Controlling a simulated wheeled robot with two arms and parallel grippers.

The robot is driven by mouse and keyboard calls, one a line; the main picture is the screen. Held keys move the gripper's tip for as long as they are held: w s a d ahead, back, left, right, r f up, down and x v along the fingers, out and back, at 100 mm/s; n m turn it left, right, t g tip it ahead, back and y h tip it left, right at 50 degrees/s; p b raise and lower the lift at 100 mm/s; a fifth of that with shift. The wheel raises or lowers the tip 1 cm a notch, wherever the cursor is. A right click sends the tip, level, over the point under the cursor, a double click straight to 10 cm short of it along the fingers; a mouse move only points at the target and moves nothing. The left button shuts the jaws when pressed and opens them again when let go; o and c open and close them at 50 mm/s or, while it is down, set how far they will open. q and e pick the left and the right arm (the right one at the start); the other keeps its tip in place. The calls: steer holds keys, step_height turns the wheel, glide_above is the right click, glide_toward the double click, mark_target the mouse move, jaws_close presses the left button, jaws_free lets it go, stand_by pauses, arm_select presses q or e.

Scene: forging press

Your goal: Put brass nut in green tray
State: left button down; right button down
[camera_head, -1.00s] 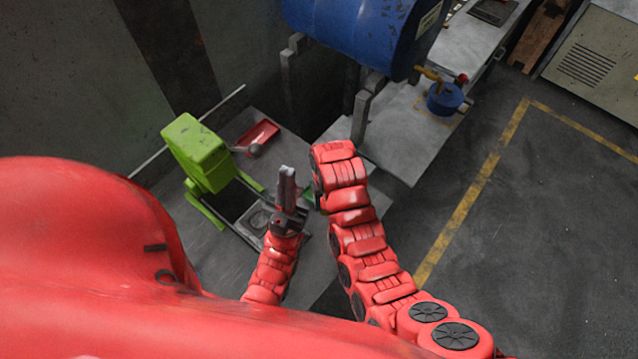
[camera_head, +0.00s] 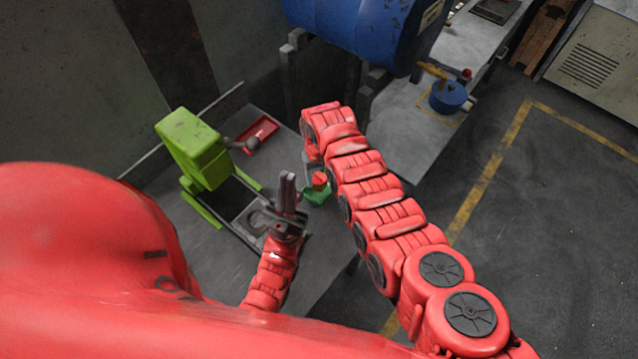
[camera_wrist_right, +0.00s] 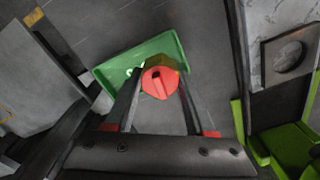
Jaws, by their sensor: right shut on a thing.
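The green tray (camera_head: 316,197) lies on the grey bench, right of my left gripper (camera_head: 287,182). It also shows in the right wrist view (camera_wrist_right: 112,76). My right gripper (camera_wrist_right: 160,80) is shut on a piece with a red round face and an olive-brass rim, which I take as the brass nut (camera_wrist_right: 182,64). The nut overlaps the tray in that view; its height above the tray is unclear. A red piece, probably the same, shows at the tray in the head view (camera_head: 320,180). My left gripper points up; its finger gap cannot be made out.
A green lever press (camera_head: 195,150) stands on the bench to the left. A red tray (camera_head: 256,136) lies behind it. A large blue drum (camera_head: 365,35) is at the back, and a blue can (camera_head: 447,98) sits on the right-hand bench. The floor to the right is clear.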

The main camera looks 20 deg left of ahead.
step_height(320, 180, down, 3)
steer(key=shift+b, duration=0.95)
steer(key=shift+f, duration=0.2)
steer(key=shift+c, duration=1.3)
jaws_free()
steer(key=shift+r, duration=0.1)
step_height(320, 180, up, 10)
steer(key=p, duration=0.7)
steer(key=shift+r+b, duration=0.3)
steer(key=shift+b, duration=0.05)
steer(key=shift+r, duration=0.85)
